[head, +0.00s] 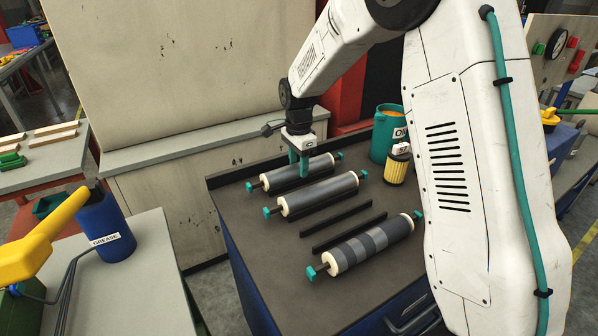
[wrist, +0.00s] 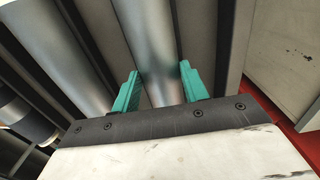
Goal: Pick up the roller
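Three grey rollers with cream ends and teal end caps lie on the dark bench top (head: 265,205). The far roller (head: 322,164) is under my gripper (head: 298,169). The middle roller (head: 325,192) lies in front of it, and the near roller (head: 370,243), with darker bands, lies closest. In the wrist view, my gripper (wrist: 160,72) has its teal fingers apart, one on each side of the far roller's shiny body (wrist: 150,40). I cannot tell whether the fingers touch it. The fingers hide part of its surface.
Two dark rails (head: 340,225) lie between the middle and near rollers. A teal canister (head: 386,135) and a yellow filter (head: 397,169) stand at the bench's back right. A pale cabinet (head: 180,180) stands behind, and a blue grease can (head: 105,228) sits on a side table.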

